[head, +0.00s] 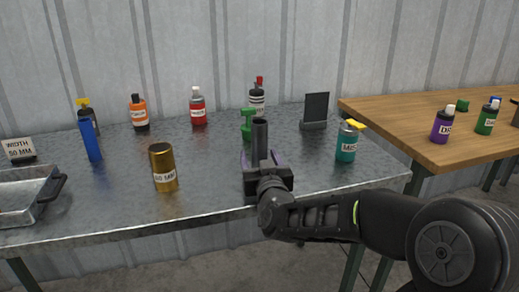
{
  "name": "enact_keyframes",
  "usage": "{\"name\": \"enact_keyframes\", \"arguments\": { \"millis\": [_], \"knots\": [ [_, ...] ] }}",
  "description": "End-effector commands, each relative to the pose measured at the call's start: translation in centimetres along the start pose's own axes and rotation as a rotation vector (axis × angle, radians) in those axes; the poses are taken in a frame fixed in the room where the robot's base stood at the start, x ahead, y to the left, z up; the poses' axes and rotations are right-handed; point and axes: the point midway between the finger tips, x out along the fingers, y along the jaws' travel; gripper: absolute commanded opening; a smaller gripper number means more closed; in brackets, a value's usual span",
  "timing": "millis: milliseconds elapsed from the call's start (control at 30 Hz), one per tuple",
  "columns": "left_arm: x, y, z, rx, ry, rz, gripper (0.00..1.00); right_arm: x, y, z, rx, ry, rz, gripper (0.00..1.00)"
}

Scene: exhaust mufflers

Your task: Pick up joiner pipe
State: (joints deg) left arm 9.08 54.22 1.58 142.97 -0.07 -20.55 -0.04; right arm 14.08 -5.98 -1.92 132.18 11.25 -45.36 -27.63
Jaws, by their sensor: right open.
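A gold, upright cylinder with a dark open-looking top (163,167) stands on the metal table (215,190), left of centre; it looks like a short pipe. Its white label is not clearly legible, so I cannot tell for sure that it is the joiner pipe. My right gripper (263,160) is open over the table, to the right of the gold cylinder and apart from it. A dark upright cylinder (260,138) shows at the gripper; I cannot tell whether it is a separate thing. Purple edges show beside the gripper, partly hidden. My left gripper is out of view.
A blue can (90,140), an orange bottle (138,113), a red bottle (197,108) and a green object (246,122) stand behind. A teal bottle (346,145) is right of the gripper. A metal tray (28,200) and a "WIDTH 50 MM" sign (18,149) are left.

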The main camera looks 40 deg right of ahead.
Motion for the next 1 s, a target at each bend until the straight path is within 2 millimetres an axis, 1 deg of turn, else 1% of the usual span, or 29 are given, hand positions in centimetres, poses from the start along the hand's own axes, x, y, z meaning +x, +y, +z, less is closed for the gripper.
{"name": "enact_keyframes", "arguments": {
  "millis": [400, 1000],
  "knots": [
    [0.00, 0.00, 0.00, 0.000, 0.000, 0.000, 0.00, -0.04, -0.01, 0.00, 0.000, 0.000, 0.000, 0.62],
    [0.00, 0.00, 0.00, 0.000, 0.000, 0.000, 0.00, -0.04, -0.01, 0.00, 0.000, 0.000, 0.000, 0.13]
  ]
}}
